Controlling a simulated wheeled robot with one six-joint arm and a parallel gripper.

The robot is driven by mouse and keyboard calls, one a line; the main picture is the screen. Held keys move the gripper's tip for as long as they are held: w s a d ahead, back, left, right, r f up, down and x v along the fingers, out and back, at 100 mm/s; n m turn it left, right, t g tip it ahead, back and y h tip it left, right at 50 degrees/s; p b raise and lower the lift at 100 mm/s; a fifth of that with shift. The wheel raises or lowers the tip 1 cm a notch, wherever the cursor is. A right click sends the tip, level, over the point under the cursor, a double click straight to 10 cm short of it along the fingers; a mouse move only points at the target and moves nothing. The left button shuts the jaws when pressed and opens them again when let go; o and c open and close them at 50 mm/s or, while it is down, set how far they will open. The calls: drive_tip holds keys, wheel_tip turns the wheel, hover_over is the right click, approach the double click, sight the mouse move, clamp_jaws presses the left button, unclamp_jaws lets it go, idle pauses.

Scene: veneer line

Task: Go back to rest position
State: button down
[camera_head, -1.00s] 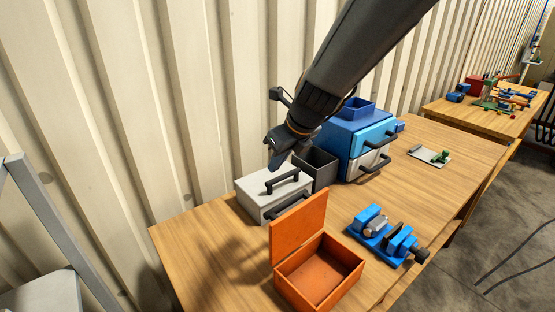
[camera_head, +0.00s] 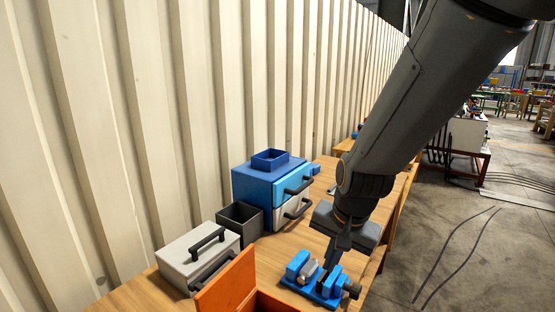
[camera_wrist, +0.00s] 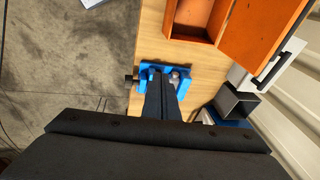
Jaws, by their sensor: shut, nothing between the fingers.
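My gripper (camera_head: 333,262) hangs above the right part of the wooden table, near a blue vise (camera_head: 315,284) with a grey piece in its jaws. Its fingers are together with nothing held. In the wrist view the shut fingers (camera_wrist: 160,90) cover part of the vise (camera_wrist: 148,72). I cannot tell the exact height between the fingertips and the vise.
An open orange box (camera_head: 228,290) stands at the front. A white box with dark handles (camera_head: 198,258), a dark open bin (camera_head: 240,222) and a blue-and-white drawer unit (camera_head: 268,192) stand along the corrugated wall (camera_head: 150,110).

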drive_tip(key=s+d+f+n+h, duration=0.1)
drive_tip(key=s+d+n, duration=0.5)
drive_tip(key=d, duration=0.2)
wheel_tip(320, 180, down, 13)
drive_tip(key=g+b, duration=0.1)
drive_tip(key=b, duration=1)
drive_tip(key=shift+w+a+g, duration=0.3)
drive_tip(key=shift+a, duration=0.05)
